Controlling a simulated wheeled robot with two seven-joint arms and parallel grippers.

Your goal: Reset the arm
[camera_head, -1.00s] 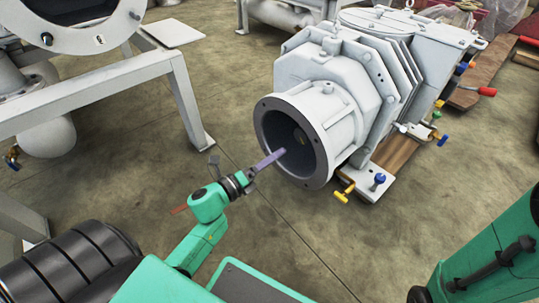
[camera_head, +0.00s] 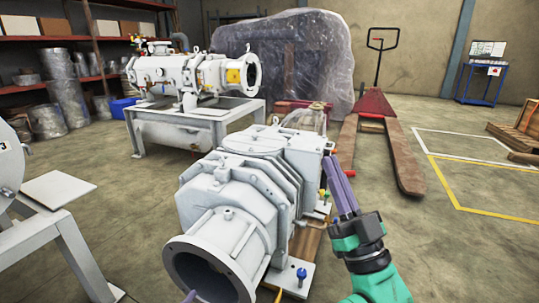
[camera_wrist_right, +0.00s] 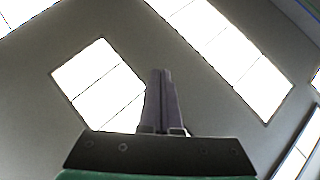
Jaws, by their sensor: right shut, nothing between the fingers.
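My right gripper (camera_head: 333,168) is raised at the right of the pump in the head view, its purple fingers pointing up. The fingers are shut with nothing between them. In the right wrist view the same fingers (camera_wrist_right: 161,75) lie together against the ceiling. Only a small purple tip of my left gripper (camera_head: 190,296) shows at the bottom edge, in front of the pump's round opening. The rest of that gripper is out of frame, so its jaw state is unclear.
A second white pump (camera_head: 195,72) sits on a white frame behind. A red pallet truck (camera_head: 375,105), a plastic-wrapped load (camera_head: 290,60) and shelves (camera_head: 65,44) stand at the back. A white frame (camera_head: 60,250) is at left. The floor on the right is largely open.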

